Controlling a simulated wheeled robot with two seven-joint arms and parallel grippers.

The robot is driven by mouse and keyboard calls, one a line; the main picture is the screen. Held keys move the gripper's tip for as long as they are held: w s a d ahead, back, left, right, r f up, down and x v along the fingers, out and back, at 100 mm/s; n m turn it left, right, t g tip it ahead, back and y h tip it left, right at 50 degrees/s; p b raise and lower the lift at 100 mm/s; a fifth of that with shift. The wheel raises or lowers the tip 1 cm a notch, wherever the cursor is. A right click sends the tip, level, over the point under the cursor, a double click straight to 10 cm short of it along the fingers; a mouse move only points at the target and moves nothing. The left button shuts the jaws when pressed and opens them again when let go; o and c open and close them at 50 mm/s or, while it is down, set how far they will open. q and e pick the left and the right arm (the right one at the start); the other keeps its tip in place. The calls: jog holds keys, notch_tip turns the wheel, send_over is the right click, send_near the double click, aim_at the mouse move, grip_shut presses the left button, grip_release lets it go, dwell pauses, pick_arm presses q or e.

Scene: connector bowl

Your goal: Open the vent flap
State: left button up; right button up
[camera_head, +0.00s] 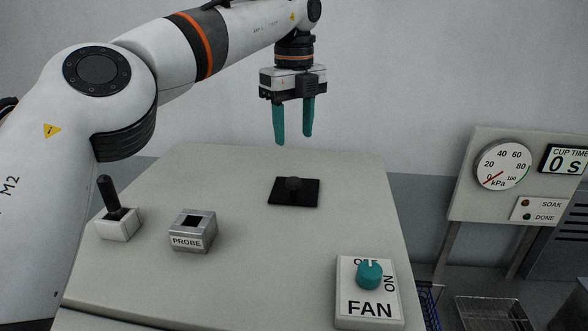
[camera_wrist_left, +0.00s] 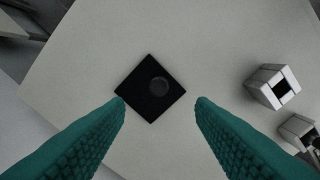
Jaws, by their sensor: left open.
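The vent flap looks to be the black square plate (camera_head: 280,198) with a round dark knob (camera_head: 293,184) on the tabletop. It lies flat. In the left wrist view the plate (camera_wrist_left: 143,99) and its round knob (camera_wrist_left: 159,86) show between and beyond my fingertips. My left gripper (camera_head: 293,140) is above the plate, pointing down, with its teal fingers apart and empty. The fingers also show in the left wrist view (camera_wrist_left: 160,100). There is clear air between the fingertips and the knob. My right gripper is not in view.
A metal PROBE block (camera_head: 193,231) and a black-handled lever on a white base (camera_head: 118,222) stand on the left of the grey table (camera_head: 240,270). A FAN box (camera_head: 368,300) with a teal knob is at the front right. A kPa gauge (camera_head: 503,166) is on a panel beyond.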

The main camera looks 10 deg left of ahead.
aim_at(294, 179)
pick_arm(q)
notch_tip(294, 179, down, 4)
jog(key=shift+s+a+r, duration=0.1)
jog(key=shift+r, duration=0.05)
jog(key=f, duration=0.1)
jog(key=f+p, duration=0.1)
jog(key=f, duration=0.1)
jog(key=f+p, duration=0.1)
jog(key=f, duration=0.1)
jog(key=shift+w+f, duration=0.25)
jog(key=shift+w, duration=0.15)
jog(key=shift+f, duration=0.3)
jog(key=shift+s+f, duration=0.1)
jog(key=shift+s, duration=0.05)
jog(key=shift+f, duration=0.1)
grip_shut()
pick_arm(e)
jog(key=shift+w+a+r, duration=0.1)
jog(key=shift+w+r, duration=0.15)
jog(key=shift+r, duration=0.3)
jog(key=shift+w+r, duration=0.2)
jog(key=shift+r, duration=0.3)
